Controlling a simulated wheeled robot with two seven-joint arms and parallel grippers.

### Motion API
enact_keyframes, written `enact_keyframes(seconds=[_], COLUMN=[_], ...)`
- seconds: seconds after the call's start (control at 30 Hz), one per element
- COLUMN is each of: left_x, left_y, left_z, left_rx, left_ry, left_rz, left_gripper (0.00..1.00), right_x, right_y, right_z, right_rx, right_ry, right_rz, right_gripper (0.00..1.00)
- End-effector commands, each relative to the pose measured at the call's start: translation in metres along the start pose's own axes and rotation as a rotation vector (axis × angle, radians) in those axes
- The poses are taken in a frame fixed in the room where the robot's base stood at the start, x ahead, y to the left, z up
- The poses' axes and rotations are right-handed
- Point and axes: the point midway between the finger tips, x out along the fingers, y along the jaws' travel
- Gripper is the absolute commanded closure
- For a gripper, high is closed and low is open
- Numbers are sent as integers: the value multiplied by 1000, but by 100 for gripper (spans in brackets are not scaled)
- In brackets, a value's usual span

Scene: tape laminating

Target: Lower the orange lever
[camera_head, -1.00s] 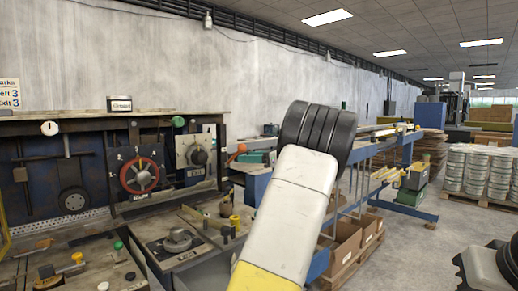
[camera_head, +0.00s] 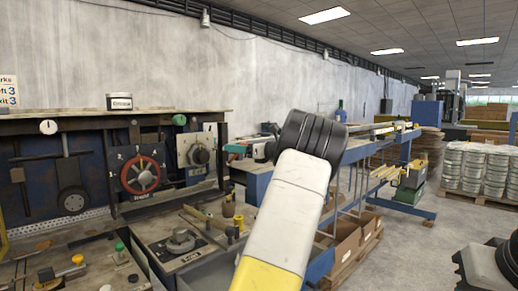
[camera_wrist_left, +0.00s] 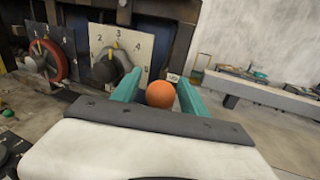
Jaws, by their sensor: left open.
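The orange ball knob (camera_wrist_left: 160,94) of the lever shows in the left wrist view, between the two teal fingers of my left gripper (camera_wrist_left: 158,78). The fingers are apart, one on each side of the knob; contact with it cannot be told. The lever's shaft is hidden. In the head view my left gripper (camera_head: 236,149) is a small teal shape at the right end of the machine, and the orange knob is hidden there. My right gripper is not in view.
Left of the knob stands a panel with a numbered dial (camera_wrist_left: 112,70), and a red wheel (camera_head: 140,175) is further left. A bench with knobs (camera_head: 180,241) lies in front. A blue conveyor frame (camera_head: 345,160) extends behind my arm.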

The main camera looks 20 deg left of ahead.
Motion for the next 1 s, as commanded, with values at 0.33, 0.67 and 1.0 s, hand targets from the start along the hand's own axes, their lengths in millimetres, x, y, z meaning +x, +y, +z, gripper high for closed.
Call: enact_keyframes(seconds=[0.33,0.67,1.0], left_x=[0,0,-1], left_y=[0,0,0], left_z=[0,0,0], left_rx=[-1,-1,-1], left_ry=[1,1,1], left_rz=[0,-1,-1], left_gripper=[88,100,100], right_x=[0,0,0], right_y=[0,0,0], right_z=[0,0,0], right_rx=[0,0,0], right_ry=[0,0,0], right_rz=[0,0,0], right_gripper=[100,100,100])
